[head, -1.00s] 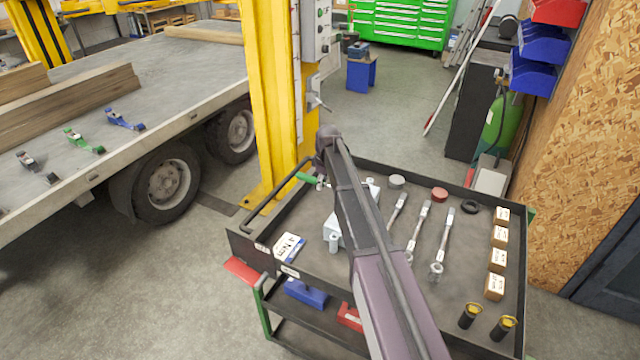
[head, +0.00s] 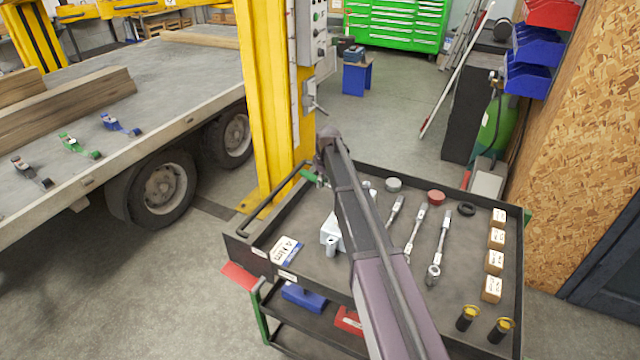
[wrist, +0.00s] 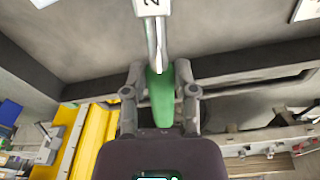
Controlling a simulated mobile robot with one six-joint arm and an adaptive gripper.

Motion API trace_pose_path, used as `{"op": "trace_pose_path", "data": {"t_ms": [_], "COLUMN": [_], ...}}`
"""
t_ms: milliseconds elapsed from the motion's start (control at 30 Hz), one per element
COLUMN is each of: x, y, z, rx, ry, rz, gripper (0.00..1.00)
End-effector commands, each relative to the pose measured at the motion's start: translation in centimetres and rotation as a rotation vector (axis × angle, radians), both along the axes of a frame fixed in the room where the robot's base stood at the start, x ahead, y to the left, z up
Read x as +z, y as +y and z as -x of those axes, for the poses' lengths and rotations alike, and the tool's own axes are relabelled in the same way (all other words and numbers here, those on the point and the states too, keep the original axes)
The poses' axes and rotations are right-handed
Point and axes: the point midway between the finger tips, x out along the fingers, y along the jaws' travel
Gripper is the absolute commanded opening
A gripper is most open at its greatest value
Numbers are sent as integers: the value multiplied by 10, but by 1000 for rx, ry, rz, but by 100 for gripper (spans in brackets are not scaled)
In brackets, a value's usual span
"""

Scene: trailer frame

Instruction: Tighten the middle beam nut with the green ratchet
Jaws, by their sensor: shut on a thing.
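My gripper (wrist: 161,97) is shut on the green handle of the ratchet (wrist: 162,90). In the wrist view its silver shaft runs away from the jaws towards a white piece marked with a digit (wrist: 152,7) at the top edge. In the head view only part of the green handle (head: 310,177) shows, above the cart's far left corner; my arm hides most of the gripper there. I cannot make out the middle beam nut in either view.
The black tool cart (head: 375,285) holds several silver wrenches (head: 443,247), small labelled boxes (head: 497,238) and a white-blue box (head: 286,250). A yellow post (head: 268,100) stands close behind its left side. The trailer bed (head: 170,85) with ratchet straps (head: 78,145) is at left.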

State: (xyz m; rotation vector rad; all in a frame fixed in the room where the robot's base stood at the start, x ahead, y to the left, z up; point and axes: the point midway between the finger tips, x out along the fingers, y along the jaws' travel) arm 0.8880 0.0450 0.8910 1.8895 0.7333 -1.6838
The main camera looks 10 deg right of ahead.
Motion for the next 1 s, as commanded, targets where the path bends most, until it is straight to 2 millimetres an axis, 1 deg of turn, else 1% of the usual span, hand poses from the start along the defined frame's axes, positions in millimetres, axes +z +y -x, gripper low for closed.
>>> {"op": "trace_pose_path", "data": {"t_ms": [100,467,800,1000], "x": [0,0,0,0], "y": [-2,-3,-16,-19], "z": [-3,-4,-14,-16], "rx": [-25,-33,-151,-182], "ry": [-1,-2,-3,-3], "rz": [1,0,0,1], "gripper": [0,0,0,0]}}
